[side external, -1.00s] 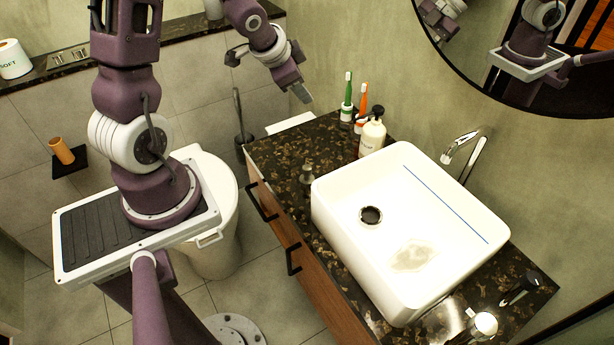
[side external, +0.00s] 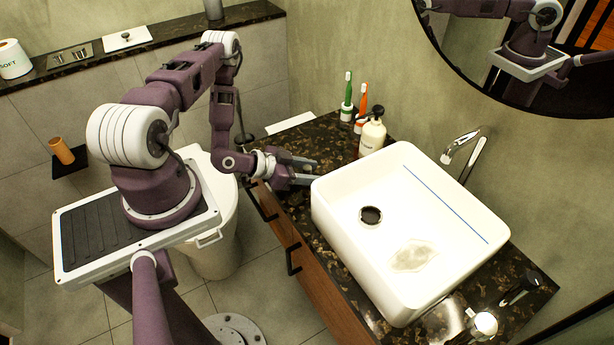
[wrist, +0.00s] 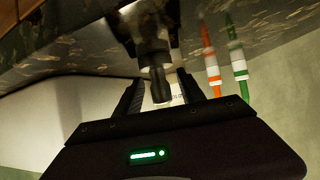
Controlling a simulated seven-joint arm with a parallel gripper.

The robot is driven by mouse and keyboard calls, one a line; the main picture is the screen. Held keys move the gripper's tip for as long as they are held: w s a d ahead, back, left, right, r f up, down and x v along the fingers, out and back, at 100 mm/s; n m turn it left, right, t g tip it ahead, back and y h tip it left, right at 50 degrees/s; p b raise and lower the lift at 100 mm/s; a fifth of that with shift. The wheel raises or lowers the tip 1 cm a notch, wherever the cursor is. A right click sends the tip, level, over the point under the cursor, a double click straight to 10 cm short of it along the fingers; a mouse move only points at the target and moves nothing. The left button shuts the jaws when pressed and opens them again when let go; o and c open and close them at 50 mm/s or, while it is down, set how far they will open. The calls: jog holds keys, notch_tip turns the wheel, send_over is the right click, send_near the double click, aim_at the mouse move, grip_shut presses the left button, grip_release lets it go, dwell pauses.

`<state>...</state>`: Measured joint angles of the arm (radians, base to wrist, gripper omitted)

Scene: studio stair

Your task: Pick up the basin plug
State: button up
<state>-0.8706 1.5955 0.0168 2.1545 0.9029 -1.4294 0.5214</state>
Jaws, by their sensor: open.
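The basin plug (wrist: 158,82) shows in the wrist view as a dark, shiny piece with a narrow stem and knob. It stands on the dark speckled counter, left of the basin in the side view. My gripper (side external: 304,172) is low over that spot, its fingers pointing right toward the basin wall. In the wrist view my gripper (wrist: 160,90) is open, with one finger on either side of the plug's knob. I cannot tell whether a finger touches it. In the side view my gripper hides most or all of the plug.
The white basin (side external: 335,195) with its dark drain hole (side external: 370,216) is just right of my fingertips. A soap bottle (side external: 372,137) and green (side external: 347,100) and orange (side external: 361,105) toothbrushes stand behind. A tap (side external: 462,145) rises beyond the basin.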

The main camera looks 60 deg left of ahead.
jog(key=shift+x, duration=0.8)
jog(key=shift+a+r, duration=0.1)
grip_shut()
